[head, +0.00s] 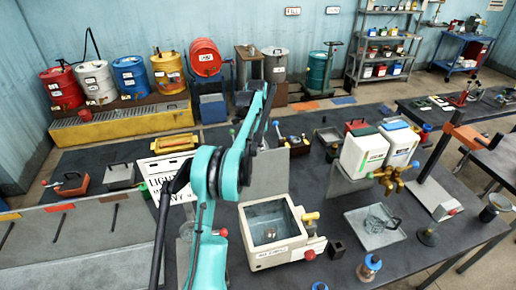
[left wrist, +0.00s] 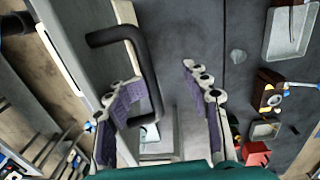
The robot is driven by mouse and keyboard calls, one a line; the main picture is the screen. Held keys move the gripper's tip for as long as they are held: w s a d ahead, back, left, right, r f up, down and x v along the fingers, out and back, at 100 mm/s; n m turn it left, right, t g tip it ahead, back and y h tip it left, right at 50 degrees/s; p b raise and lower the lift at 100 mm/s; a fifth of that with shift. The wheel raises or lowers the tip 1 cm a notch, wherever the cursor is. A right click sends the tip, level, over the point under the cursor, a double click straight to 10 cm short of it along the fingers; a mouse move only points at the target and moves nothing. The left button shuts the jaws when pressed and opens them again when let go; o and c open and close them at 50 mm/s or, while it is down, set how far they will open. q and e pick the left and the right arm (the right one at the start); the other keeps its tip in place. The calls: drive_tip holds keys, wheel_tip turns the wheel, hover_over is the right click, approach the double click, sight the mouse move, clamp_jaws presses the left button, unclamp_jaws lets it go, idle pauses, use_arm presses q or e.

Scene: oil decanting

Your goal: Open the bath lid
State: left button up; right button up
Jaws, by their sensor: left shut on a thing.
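The cream bath (head: 285,256) stands on the dark bench in the head view, its grey basin uncovered. A grey panel that looks like its lid (head: 268,174) stands upright behind the basin. My left arm reaches over on the left of the bath, and its gripper is mostly hidden in the head view. In the left wrist view, a black U-shaped handle (left wrist: 147,75) on a pale panel passes between the fingers of my left gripper (left wrist: 160,90), which is shut on it. My right gripper is not in view.
A grey tray (head: 375,225) lies to the right. A small bottle (head: 369,267) stands at the front. A yellow trough (head: 120,127) is at the back left.

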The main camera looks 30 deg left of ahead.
use_arm(q)
wheel_tip(320, 180, up, 12)
drive_tip(key=shift+w+a, duration=0.25)
drive_tip(key=shift+a, duration=0.05)
idle(0.3)
